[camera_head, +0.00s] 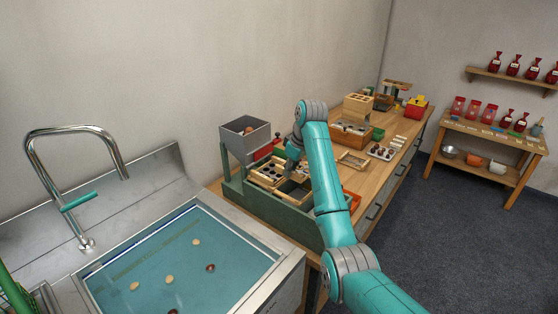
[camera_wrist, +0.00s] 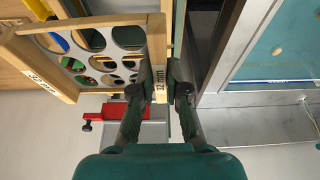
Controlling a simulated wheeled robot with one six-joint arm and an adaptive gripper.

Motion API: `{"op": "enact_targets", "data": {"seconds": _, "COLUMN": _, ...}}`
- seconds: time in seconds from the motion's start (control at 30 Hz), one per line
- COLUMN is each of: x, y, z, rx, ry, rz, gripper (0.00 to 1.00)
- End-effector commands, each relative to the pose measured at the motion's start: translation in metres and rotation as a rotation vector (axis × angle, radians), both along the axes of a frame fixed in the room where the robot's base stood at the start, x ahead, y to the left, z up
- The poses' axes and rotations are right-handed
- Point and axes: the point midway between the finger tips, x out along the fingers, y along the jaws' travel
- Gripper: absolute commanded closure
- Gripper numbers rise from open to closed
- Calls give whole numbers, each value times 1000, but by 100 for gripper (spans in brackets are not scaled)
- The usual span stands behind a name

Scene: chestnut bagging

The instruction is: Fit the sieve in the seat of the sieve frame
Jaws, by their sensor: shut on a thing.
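The sieve (camera_wrist: 90,20) is a wooden square frame around a grey plate with round holes, with a "32 mm" label. My gripper (camera_wrist: 158,82) is shut on its labelled end piece, between the two dark fingers. In the head view the sieve (camera_head: 268,172) is at the upper part of the green sieve frame (camera_head: 268,208), and my gripper (camera_head: 293,160) is at its right end, partly hidden by my wrist. I cannot tell whether the sieve rests in the seat or hangs just above it.
A grey hopper (camera_head: 245,138) with a brown thing in it stands at the sieve frame's back left. A sink (camera_head: 285,262) with water and several nuts lies to the front left. Wooden boxes and trays (camera_head: 352,160) crowd the bench beyond. A red part (camera_wrist: 100,113) shows below the sieve in the wrist view.

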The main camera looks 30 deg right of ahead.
Motion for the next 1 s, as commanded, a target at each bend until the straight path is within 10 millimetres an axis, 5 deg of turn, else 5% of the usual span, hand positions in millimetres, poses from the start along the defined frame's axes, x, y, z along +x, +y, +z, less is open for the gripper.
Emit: {"op": "enact_targets", "data": {"seconds": 1.0, "x": 0, "y": 0, "z": -62, "rx": 0, "ry": 0, "rz": 0, "gripper": 100}}
